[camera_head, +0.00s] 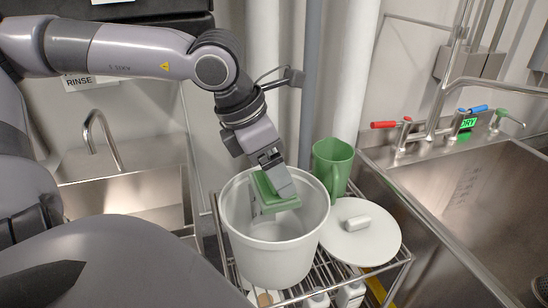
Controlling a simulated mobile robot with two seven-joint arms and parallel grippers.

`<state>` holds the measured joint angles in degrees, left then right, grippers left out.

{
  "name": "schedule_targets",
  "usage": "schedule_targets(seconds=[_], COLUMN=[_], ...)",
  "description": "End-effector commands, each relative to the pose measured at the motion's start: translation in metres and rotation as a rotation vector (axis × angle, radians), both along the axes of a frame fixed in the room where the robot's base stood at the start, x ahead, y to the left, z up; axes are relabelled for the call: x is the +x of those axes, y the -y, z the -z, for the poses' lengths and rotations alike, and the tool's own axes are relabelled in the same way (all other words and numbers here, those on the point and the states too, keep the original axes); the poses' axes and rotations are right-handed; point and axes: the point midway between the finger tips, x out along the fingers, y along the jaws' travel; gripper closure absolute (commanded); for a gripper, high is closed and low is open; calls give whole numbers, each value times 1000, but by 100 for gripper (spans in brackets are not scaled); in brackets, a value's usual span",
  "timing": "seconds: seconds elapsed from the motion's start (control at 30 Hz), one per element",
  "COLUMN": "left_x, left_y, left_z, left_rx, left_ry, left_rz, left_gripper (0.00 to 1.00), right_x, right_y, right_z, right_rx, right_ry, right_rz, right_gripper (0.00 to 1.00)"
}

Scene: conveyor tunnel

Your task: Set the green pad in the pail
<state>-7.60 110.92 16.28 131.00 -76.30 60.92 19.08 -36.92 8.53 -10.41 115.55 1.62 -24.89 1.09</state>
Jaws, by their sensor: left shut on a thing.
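A white pail (272,256) stands on a wire rack between two sinks. The green pad (280,201) is inside the mouth of the pail, tilted, below the rim level at its lower end. My left gripper (275,178) reaches down from above into the pail's opening and is shut on the green pad. The pail's floor is mostly hidden behind its front wall. My right gripper does not show.
A white lid (360,232) with a knob and a green pitcher (332,163) sit on the wire rack (398,257) to the pail's right. Steel sinks (475,215) flank it. Pipes run up the wall behind. Bottles are on a lower shelf.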

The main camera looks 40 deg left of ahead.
Motion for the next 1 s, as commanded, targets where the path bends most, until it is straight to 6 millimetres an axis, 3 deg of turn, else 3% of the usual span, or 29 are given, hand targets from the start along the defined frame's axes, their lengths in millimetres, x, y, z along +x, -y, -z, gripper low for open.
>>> schedule_targets(seconds=[0.1,0.3,0.73,0.77,0.8,1.0], left_x=[0,0,0,0,0,0], left_y=[0,0,0,0,0,0], left_z=[17,31,34,34,34,34], left_rx=[0,1,0,0,0,1], left_ry=[-1,-1,0,0,0,0], left_rz=[0,-1,0,0,0,0], left_gripper=[77,77,77,16,3,0], right_x=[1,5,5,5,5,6], right_y=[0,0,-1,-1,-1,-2], right_z=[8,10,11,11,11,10], right_rx=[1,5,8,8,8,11], right_ry=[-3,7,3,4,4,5], right_rz=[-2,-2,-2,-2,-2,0], right_gripper=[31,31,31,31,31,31])
